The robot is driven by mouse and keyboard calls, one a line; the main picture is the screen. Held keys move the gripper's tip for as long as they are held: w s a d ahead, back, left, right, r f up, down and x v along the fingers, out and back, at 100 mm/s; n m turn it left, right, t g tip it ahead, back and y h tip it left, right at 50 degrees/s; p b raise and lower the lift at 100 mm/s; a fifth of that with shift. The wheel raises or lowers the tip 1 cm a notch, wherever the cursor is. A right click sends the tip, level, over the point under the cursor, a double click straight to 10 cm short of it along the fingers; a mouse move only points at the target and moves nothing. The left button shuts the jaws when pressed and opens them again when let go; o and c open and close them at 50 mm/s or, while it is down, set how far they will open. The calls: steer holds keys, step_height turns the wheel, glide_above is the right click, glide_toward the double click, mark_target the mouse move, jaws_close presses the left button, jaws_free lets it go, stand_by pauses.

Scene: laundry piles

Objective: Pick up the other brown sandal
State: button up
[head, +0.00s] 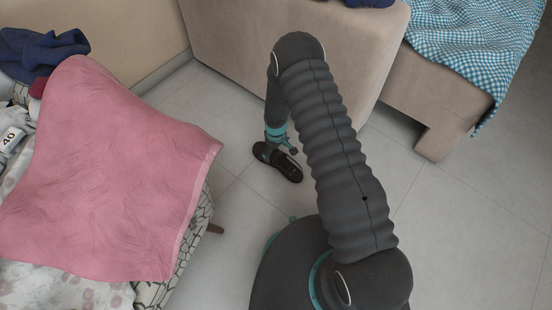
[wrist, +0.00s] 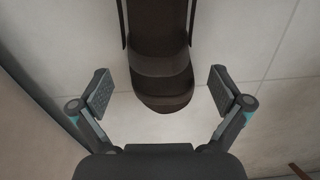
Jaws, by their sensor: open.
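A dark brown sandal (head: 279,163) lies on the tiled floor beside the beige sofa, just below my gripper (head: 283,147). In the wrist view the sandal (wrist: 162,62) extends from the top edge down to the middle, one rounded end toward me. My gripper (wrist: 160,92) is open there, with one finger pad on each side of the sandal's near end and a clear gap at both sides. Nothing is between the pads except part of that end; whether the fingers are level with the sandal is hard to tell. No second sandal shows.
A beige sofa (head: 230,50) stands behind the sandal, with a blue checked cloth (head: 470,50) on its right part. A bed or seat at left holds a pink cloth (head: 100,180) and a dark blue garment (head: 42,50). The tiled floor (head: 470,220) at right is clear.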

mark_target(276, 157)
step_height(276, 157, down, 4)
steer(key=shift+s+f, duration=0.1)
steer(key=shift+s, duration=0.05)
steer(key=c, duration=1.1)
